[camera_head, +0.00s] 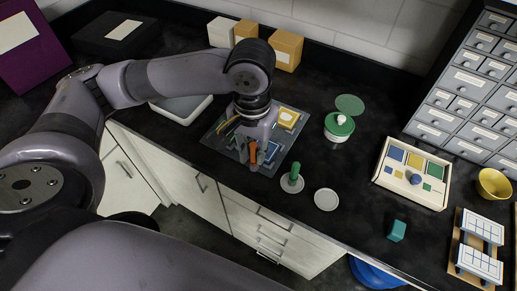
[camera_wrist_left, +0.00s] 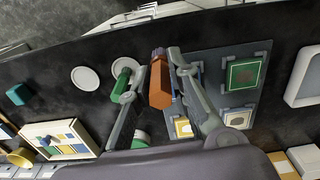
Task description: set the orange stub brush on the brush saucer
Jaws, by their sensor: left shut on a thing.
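The orange stub brush (camera_head: 253,154) is between the fingers of my left gripper (camera_head: 256,148), over the front part of the dark tool tray. In the left wrist view the orange brush (camera_wrist_left: 160,88) lies between the two fingers of the shut gripper (camera_wrist_left: 163,66). A pale round saucer (camera_head: 326,200) is empty, to the right of the gripper; it also shows in the wrist view (camera_wrist_left: 85,79). A second saucer (camera_head: 291,190) beside it bears an upright green stub brush (camera_head: 295,172). My right gripper is not in view.
A green-lidded jar (camera_head: 338,128), a wooden block box (camera_head: 384,183), a teal cube (camera_head: 396,230) and a yellow bowl (camera_head: 493,184) stand to the right. The counter's front edge runs close to the saucers.

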